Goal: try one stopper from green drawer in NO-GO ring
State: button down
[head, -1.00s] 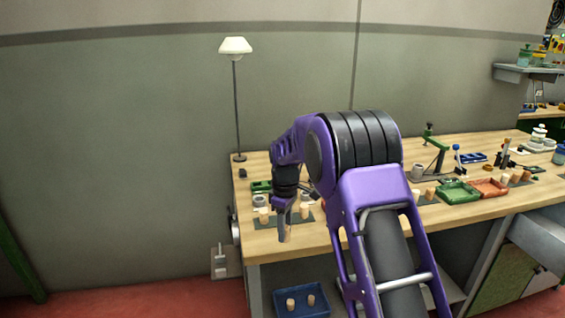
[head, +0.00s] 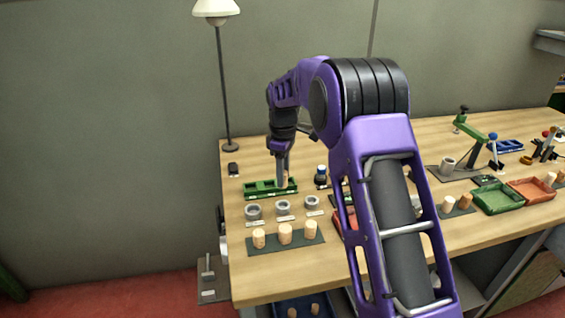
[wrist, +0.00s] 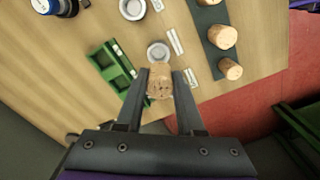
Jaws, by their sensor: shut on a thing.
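My gripper (head: 283,168) is shut on a cork stopper (wrist: 160,83), which sits between the fingertips in the wrist view. In the head view it hangs over or near a green holder with compartments (head: 262,190); the exact height is unclear. Three grey rings, left (head: 253,212), middle (head: 283,208) and right (head: 312,203), stand in front of the holder with white labels. The labels are too small to read, so I cannot tell which is NO-GO. Which thing is the green drawer is also unclear. In the wrist view, one ring (wrist: 158,51) lies just beyond the held stopper.
Several stoppers (head: 285,233) stand on a dark mat (head: 272,247) at the table's front left. A lamp (head: 226,90) and a small black object (head: 233,170) are at the back left. Green (head: 497,198) and red (head: 530,192) trays lie right. A blue tray (head: 278,308) is below the table.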

jog(key=shift+w, duration=0.2)
jog(key=shift+s+f, duration=0.15)
jog(key=shift+f, duration=0.85)
jog(key=shift+f+b, duration=1.2)
jog(key=shift+f, duration=1)
jog(key=shift+d+f, duration=0.1)
jog(key=shift+f, duration=0.45)
jog(key=shift+c, duration=2.2)
grip_release()
notch_tip(320, 180, up, 18)
jog(key=shift+f+p, duration=0.25)
jog(key=shift+p, duration=0.5)
